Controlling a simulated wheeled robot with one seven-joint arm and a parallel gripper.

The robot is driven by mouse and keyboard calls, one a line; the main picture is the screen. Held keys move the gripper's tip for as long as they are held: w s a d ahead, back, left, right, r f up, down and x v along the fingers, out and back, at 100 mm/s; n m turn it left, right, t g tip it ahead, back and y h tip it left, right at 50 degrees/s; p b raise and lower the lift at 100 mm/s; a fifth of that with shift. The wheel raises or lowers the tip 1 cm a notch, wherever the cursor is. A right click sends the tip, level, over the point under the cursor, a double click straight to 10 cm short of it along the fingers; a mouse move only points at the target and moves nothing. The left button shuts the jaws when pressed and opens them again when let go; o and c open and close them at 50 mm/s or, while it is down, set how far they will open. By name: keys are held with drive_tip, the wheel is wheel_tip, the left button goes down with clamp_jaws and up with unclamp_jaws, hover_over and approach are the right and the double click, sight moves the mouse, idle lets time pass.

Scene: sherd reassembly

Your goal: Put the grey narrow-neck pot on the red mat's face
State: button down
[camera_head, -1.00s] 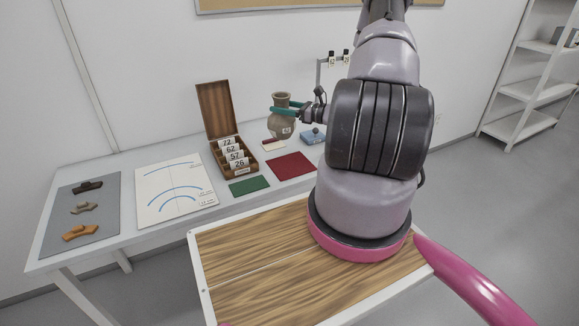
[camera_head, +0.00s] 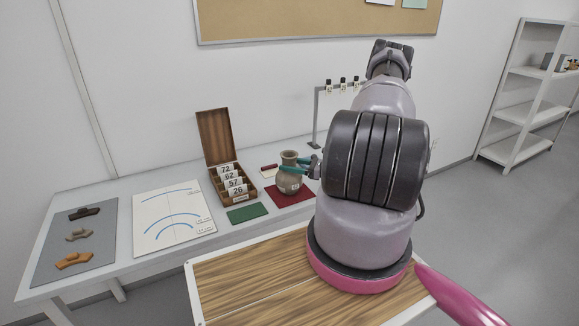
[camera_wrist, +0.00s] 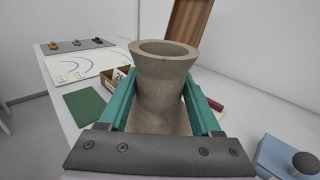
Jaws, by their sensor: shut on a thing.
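The grey narrow-neck pot (camera_head: 289,180) stands upright over the red mat (camera_head: 278,200) in the head view; I cannot tell whether its base touches the mat. My gripper (camera_head: 300,165) is shut on the pot's neck, one teal finger on each side. In the wrist view the pot (camera_wrist: 164,85) fills the middle, its round open rim uppermost, between the two teal fingers of my gripper (camera_wrist: 163,105). The pot's lower body is hidden there behind the gripper's dark bar. The pot hides part of the mat in the head view.
A green mat (camera_head: 247,213) lies left of the red one. An open wooden box (camera_head: 228,186) with numbered cards stands behind it. A white sheet with blue arcs (camera_head: 172,222) and a grey board with sherds (camera_head: 62,262) lie further left. A blue block with a dark knob (camera_wrist: 290,155) is at right.

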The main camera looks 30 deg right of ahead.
drive_tip(key=shift+f, duration=0.35)
drive_tip(key=shift+c, duration=0.4)
unclamp_jaws()
